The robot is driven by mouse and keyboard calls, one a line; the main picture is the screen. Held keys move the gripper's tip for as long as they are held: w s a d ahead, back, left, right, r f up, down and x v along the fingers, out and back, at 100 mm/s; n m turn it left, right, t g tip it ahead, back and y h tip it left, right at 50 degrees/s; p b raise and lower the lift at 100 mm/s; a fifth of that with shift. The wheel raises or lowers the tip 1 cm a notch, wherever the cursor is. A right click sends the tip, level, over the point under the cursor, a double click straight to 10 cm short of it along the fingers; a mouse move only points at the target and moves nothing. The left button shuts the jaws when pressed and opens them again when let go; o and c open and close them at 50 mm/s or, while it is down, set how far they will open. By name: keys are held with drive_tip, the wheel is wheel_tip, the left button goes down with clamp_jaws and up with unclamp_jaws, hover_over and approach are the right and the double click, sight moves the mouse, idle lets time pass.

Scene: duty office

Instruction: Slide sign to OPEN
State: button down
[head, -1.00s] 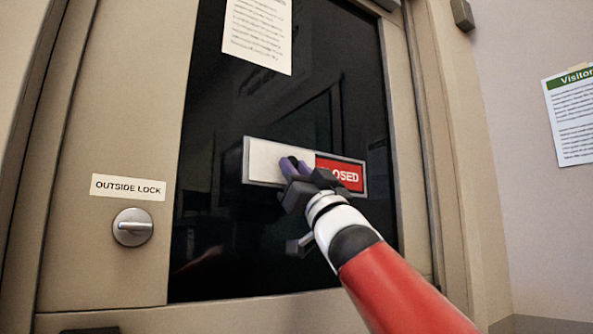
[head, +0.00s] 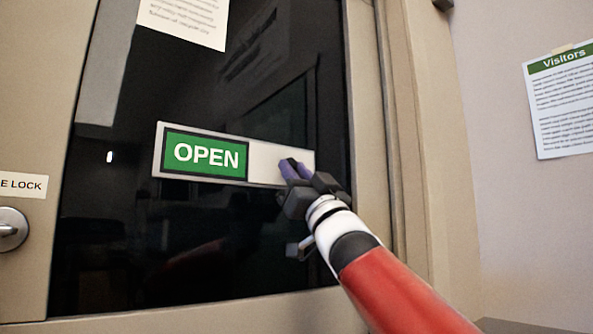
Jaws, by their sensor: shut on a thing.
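The sliding sign (head: 267,158) is on the dark glass of the door in the head view. Its left part shows a green panel with white OPEN lettering (head: 205,157). A plain pale cover panel fills its right part, and no red CLOSED panel shows. My gripper (head: 294,169), with purple fingertips, is at the right part of the sign. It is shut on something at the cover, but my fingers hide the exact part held.
A round lock knob (head: 10,229) and a label ending in LOCK (head: 22,185) are at the left edge. A paper notice (head: 185,18) is on the glass above. A Visitors sheet (head: 562,105) is on the right wall. The door frame (head: 395,130) stands right of my gripper.

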drive_tip(key=shift+d, duration=0.2)
drive_tip(key=c, duration=1.2)
unclamp_jaws()
drive_tip(key=shift+w+d, duration=0.1)
drive_tip(key=shift+w, duration=0.05)
drive_tip(key=b+v, duration=0.3)
drive_tip(key=v, duration=0.5)
